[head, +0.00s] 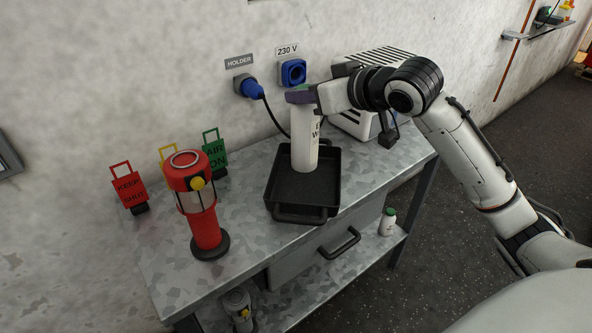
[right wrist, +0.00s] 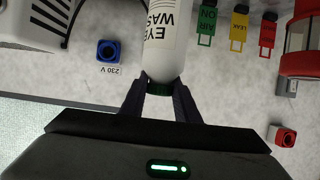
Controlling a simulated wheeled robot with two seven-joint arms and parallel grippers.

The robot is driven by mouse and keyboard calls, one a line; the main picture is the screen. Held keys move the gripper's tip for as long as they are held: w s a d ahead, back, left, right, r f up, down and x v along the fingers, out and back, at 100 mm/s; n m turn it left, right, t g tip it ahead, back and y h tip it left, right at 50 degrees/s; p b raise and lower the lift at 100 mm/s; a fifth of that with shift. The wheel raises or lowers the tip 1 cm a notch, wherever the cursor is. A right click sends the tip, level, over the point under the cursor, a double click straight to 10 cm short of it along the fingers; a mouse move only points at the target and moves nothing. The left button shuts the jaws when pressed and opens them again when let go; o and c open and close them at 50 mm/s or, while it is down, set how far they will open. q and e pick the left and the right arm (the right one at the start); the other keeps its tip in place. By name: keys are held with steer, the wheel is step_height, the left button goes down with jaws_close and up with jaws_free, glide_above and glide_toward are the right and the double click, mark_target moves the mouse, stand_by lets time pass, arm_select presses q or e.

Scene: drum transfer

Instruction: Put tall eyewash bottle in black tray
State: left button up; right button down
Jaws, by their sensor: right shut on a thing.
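The tall white eyewash bottle (head: 305,148) is upright over the black tray (head: 333,192) on the metal workbench, its base inside the tray outline. Whether it touches the tray floor I cannot tell. My right gripper (head: 301,95) is shut on the bottle's top. My left gripper is not in view.
A red lantern-like device (head: 205,225) stands left of the tray, with red (head: 129,186), yellow and green (head: 215,152) tags behind it. A white vented box (head: 350,118) stands behind right. A small green-capped bottle (head: 387,223) is on the lower shelf.

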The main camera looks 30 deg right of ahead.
mark_target(314, 137)
steer(key=shift+w+f+b, duration=0.1)
steer(key=shift+f+b, duration=0.6)
steer(key=shift+f, duration=4.1)
steer(key=shift+f, duration=0.2)
steer(key=c, duration=1.4)
jaws_free()
steer(key=shift+o, duration=0.2)
steer(key=shift+r, duration=0.1)
steer(key=a+v, duration=0.1)
steer(key=v, duration=1.1)
steer(key=shift+d, duration=0.45)
